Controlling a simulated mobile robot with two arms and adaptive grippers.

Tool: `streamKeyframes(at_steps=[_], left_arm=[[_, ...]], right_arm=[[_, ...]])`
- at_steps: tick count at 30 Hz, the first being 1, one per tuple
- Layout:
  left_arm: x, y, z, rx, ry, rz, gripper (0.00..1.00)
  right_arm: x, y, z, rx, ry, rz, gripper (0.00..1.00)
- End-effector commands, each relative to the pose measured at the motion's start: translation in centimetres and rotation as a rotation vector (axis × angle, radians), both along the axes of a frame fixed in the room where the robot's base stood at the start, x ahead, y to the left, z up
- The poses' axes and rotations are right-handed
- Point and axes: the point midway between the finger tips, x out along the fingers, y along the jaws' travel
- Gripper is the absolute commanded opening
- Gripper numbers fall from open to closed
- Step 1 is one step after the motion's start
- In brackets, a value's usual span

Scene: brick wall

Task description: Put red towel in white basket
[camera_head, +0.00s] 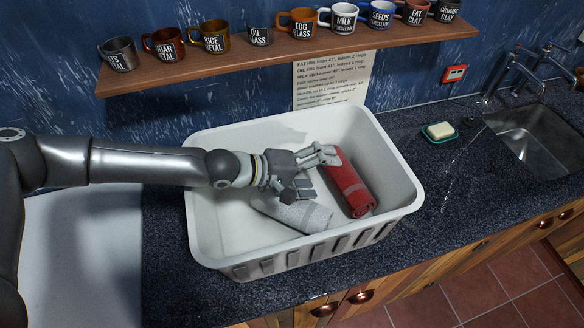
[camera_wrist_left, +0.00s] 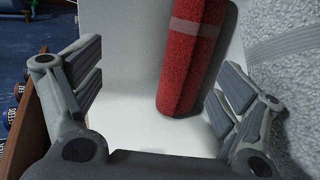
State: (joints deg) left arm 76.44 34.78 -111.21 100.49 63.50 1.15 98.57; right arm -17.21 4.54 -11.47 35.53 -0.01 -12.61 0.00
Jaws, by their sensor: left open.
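The red towel (camera_head: 350,184) is rolled up, with a greyish band around it. It lies inside the white basket (camera_head: 232,142), toward the right side. A rolled white towel (camera_head: 292,212) lies in the basket to its left. My left gripper (camera_head: 318,172) is inside the basket's outline, open, between and above the two towels. In the left wrist view the red towel (camera_wrist_left: 192,60) lies beyond the spread fingers (camera_wrist_left: 155,100), with nothing held. The white towel (camera_wrist_left: 285,50) shows at the right edge there. My right gripper is not in view.
The basket stands on a dark speckled counter (camera_head: 440,190). A wooden shelf (camera_head: 280,52) with several labelled mugs runs along the wall behind. A soap dish (camera_head: 438,132) and a sink (camera_head: 540,135) are to the right. The counter right of the basket is mostly clear.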

Motion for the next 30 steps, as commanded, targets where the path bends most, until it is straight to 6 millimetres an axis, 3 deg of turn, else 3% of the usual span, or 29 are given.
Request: streamKeyframes(at_steps=[3,15,21,30], left_arm=[[-0.5,2.5,0.9,0.000,-0.003,0.006,0.91],[-2.3,7.9,4.0,-0.002,-0.005,0.005,0.91],[-2.9,9.4,4.7,-0.004,-0.004,0.002,0.91],[-3.1,9.7,4.8,-0.005,-0.001,0.002,0.91]], right_arm=[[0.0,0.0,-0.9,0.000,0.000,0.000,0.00],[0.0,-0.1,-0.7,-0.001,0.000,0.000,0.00],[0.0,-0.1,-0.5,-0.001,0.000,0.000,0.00],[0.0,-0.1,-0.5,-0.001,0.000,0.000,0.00]])
